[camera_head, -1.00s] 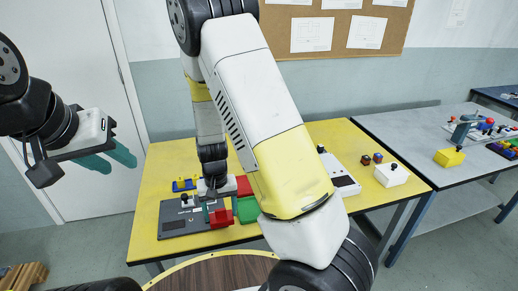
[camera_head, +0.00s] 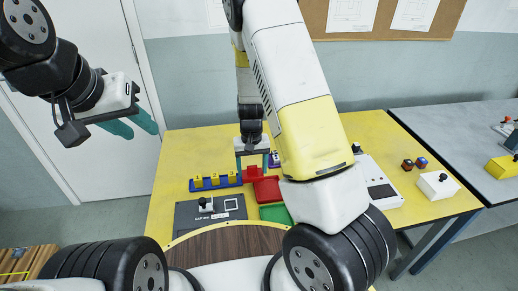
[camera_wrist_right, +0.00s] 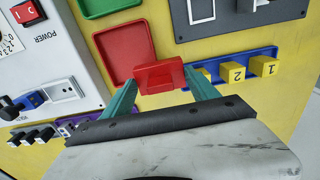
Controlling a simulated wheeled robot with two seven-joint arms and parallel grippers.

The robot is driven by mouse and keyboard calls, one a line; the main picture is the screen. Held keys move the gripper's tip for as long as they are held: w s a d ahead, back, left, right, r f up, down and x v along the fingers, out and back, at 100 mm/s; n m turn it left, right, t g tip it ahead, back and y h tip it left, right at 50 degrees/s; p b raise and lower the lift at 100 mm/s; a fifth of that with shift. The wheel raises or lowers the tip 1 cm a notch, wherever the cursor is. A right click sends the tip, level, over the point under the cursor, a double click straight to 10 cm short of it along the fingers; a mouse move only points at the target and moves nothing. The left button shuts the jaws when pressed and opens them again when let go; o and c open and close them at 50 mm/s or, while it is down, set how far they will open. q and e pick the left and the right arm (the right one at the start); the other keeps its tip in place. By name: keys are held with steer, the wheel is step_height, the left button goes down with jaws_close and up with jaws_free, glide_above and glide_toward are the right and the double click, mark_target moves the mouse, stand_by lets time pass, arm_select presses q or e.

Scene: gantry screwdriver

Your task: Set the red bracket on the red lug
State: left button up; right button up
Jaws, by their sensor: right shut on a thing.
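My right gripper (camera_wrist_right: 161,93) has its teal fingers on either side of the red bracket (camera_wrist_right: 158,75). It is shut on it and holds it near the inner corner of the red tray. In the head view the bracket (camera_head: 254,173) shows below the right gripper (camera_head: 252,158), beside the red tray (camera_head: 268,190). I cannot make out a red lug in either view. My left gripper (camera_head: 130,125) is open and empty, up at the left in front of the door, away from the table.
A blue rail with yellow numbered blocks (camera_head: 215,181) lies left of the bracket. A dark grey board (camera_head: 188,214) with a black-knobbed block stands in front. A green tray (camera_head: 272,213) sits by the red one. A white power panel (camera_head: 378,186) is at right. My right arm hides part of the table.

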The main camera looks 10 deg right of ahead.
steer(key=w+d, duration=0.4)
steer(key=w, duration=0.1)
steer(key=shift+w+d+f, duration=0.1)
steer(key=shift+d+f, duration=0.3)
steer(key=shift+f, duration=1.7)
steer(key=o, duration=1.4)
steer(key=shift+f, duration=0.1)
